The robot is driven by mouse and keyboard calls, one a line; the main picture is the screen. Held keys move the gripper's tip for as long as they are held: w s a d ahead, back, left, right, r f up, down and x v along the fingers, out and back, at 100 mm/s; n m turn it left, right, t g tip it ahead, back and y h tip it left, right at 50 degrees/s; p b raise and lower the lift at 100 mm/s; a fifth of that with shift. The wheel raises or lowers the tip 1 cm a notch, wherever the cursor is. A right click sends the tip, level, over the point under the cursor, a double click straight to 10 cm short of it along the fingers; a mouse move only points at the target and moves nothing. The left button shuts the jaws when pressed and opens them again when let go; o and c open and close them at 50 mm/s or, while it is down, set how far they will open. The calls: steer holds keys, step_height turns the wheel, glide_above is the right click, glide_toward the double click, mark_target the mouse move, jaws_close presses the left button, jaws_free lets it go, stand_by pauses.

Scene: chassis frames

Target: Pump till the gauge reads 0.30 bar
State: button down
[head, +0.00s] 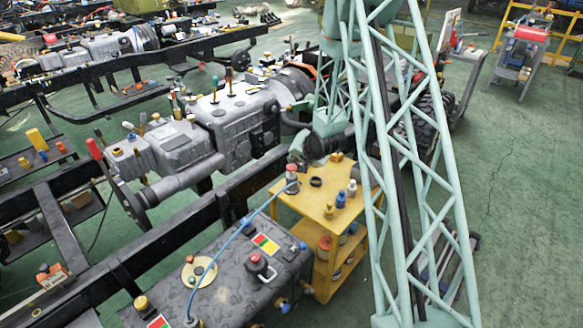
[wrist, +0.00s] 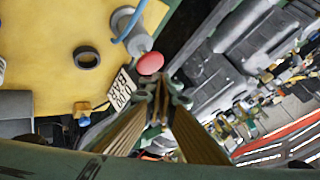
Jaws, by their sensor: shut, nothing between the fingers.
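A small grey pump (head: 292,187) with a red knob (head: 292,168) on top stands at the left corner of the yellow cart. In the wrist view the red knob (wrist: 150,63) lies just beyond my fingertips, with the grey pump body (wrist: 128,20) behind it. My gripper (wrist: 164,88) is shut and empty; in the head view my gripper (head: 297,161) is just above the knob. I cannot tell whether they touch. A blue hose (head: 240,228) runs from the pump to the dark tank (head: 232,300). A round cream disc (head: 199,273) on the tank may be the gauge; no reading is legible.
The yellow cart (head: 312,205) also carries a black ring (wrist: 86,57) and several small bottles. The black chassis rail (head: 240,192) and grey gearbox (head: 180,147) are close on the left.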

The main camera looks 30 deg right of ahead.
mark_target(291, 165)
steer(key=shift+f+b, duration=1.15)
steer(key=shift+f, duration=0.5)
stand_by(2.5)
steer(key=shift+r, duration=0.15)
steer(key=shift+r+p, duration=0.75)
steer(key=shift+r, duration=0.75)
steer(key=shift+r+p, duration=1.4)
steer(key=shift+r, duration=1.1)
steer(key=shift+r, duration=0.15)
